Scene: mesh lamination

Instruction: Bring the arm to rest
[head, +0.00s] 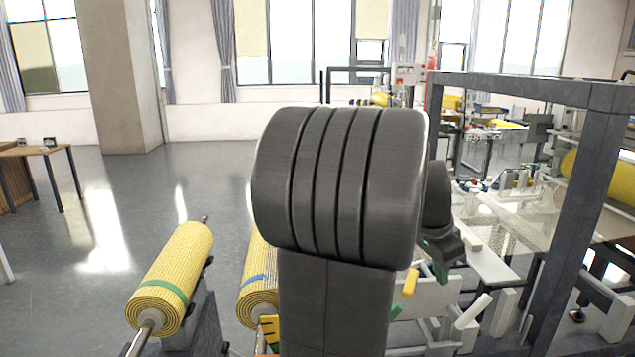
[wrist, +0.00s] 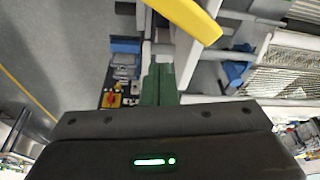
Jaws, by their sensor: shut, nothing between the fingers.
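My arm fills the middle of the head view, with its thick dark grey joint hiding much of the machine behind it. My gripper (head: 441,271) shows partly to the right of that joint, above the machine's front. In the wrist view its green fingers (wrist: 157,84) are together, with nothing between them. A yellow bar (wrist: 185,15) crosses the top of the wrist view just beyond the fingertips; I cannot tell how far apart they are.
A yellow mesh roll (head: 172,275) with a green band lies on a shaft at the left. A second roll (head: 258,290) with a blue band is partly behind my arm. A dark frame post (head: 577,195) stands at the right. The floor (head: 100,220) at left is clear.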

